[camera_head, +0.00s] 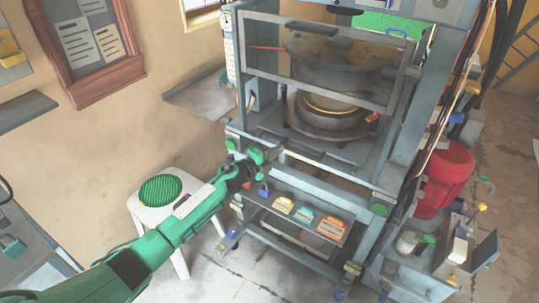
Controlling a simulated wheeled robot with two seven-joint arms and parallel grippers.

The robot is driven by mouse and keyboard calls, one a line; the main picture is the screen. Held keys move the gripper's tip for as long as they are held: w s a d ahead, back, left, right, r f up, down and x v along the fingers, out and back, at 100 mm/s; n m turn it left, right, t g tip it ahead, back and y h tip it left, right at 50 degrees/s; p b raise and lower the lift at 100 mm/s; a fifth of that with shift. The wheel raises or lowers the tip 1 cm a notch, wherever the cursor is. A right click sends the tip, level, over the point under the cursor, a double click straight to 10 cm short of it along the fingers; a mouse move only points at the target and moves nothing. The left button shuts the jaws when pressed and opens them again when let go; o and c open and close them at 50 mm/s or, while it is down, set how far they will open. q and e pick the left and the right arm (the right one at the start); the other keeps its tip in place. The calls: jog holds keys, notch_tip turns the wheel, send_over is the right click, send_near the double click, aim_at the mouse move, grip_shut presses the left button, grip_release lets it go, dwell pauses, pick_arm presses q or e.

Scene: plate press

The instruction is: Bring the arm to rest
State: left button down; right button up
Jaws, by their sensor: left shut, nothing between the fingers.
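My left arm is green and comes in from the lower left, reaching up to the front of the press. My left gripper (272,152) is shut with nothing visible in it, at the left front of the grey press frame (325,165), close to its lower front bar. I cannot tell whether it touches the frame. The press (338,65) has a dark round upper part behind a barred front guard, with a round lower plate (328,108) glowing orange at its rim. My right gripper is not in view.
A white stool (150,215) with a green round top (160,190) stands behind my left forearm. A shelf (262,196) with coloured blocks and a padlock sits low on the press. A red motor (445,178) stands at right.

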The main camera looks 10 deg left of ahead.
pick_arm(q)
jog(key=shift+v, duration=1.6)
